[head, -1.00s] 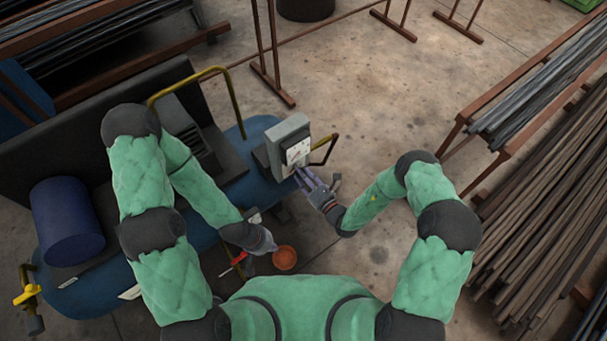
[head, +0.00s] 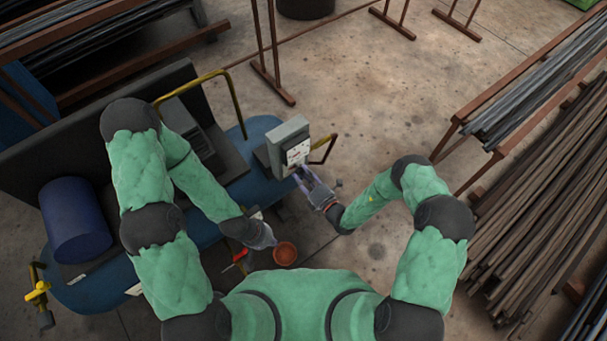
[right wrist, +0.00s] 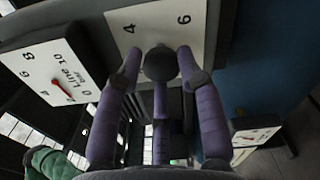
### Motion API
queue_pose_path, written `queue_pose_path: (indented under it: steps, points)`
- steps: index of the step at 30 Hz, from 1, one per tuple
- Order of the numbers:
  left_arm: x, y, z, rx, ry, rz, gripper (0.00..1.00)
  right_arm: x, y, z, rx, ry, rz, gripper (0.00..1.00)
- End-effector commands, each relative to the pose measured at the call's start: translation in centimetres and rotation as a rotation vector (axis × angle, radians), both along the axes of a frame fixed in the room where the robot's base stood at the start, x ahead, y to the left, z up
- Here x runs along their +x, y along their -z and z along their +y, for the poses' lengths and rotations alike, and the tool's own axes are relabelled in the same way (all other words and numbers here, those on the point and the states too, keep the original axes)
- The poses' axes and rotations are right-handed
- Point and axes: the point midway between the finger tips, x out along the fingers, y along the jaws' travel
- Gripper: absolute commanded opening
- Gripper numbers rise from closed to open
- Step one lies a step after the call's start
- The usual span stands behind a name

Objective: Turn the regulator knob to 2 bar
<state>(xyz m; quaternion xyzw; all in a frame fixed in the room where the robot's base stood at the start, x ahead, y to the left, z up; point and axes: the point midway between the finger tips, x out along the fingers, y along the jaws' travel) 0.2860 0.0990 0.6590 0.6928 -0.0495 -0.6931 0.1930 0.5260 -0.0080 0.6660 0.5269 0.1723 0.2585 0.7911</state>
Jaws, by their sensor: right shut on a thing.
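The regulator knob (right wrist: 160,63) is a dark round knob on a white scale plate (right wrist: 126,22), where 4 and 6 can be read. My right gripper (right wrist: 159,66) is shut on it, with purple fingers on both sides. Any pointer mark on the knob is hidden or too dark to read. In the head view my right gripper (head: 302,174) is at the front of the grey gauge box (head: 289,136). My left gripper (head: 266,240) is low in the head view, beside a brown bowl (head: 285,253); its jaws are too small to read.
A line gauge (right wrist: 58,72) with a red needle is left of the knob in the wrist view; another gauge (right wrist: 251,140) is lower right. A yellow rail (head: 236,105) and blue drum (head: 75,220) are left. Bar racks (head: 540,115) stand right, with clear floor between.

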Motion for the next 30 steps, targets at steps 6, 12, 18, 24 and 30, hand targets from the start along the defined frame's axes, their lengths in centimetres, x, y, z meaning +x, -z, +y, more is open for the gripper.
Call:
queue_pose_path:
  steps: [6,12,18,24,30]
  points:
    - [-0.01,-0.4,0.0,0.0,0.0,0.0,0.0,0.89,-0.47,-0.58,0.14,0.012,0.084,0.05]
    - [0.0,-0.56,0.0,0.0,0.0,0.0,0.0,0.93,-0.39,-0.64,0.236,0.013,0.154,0.05]
    - [0.0,-0.64,0.0,0.0,0.0,0.0,0.0,0.93,-0.29,-0.66,0.293,0.014,0.196,0.05]
    - [-0.01,-0.66,0.0,0.0,0.0,0.0,0.0,0.92,-0.23,-0.68,0.315,0.014,0.214,0.05]
    - [-0.01,-0.66,0.0,0.0,0.0,0.0,0.0,0.93,-0.2,-0.69,0.318,0.014,0.217,0.05]
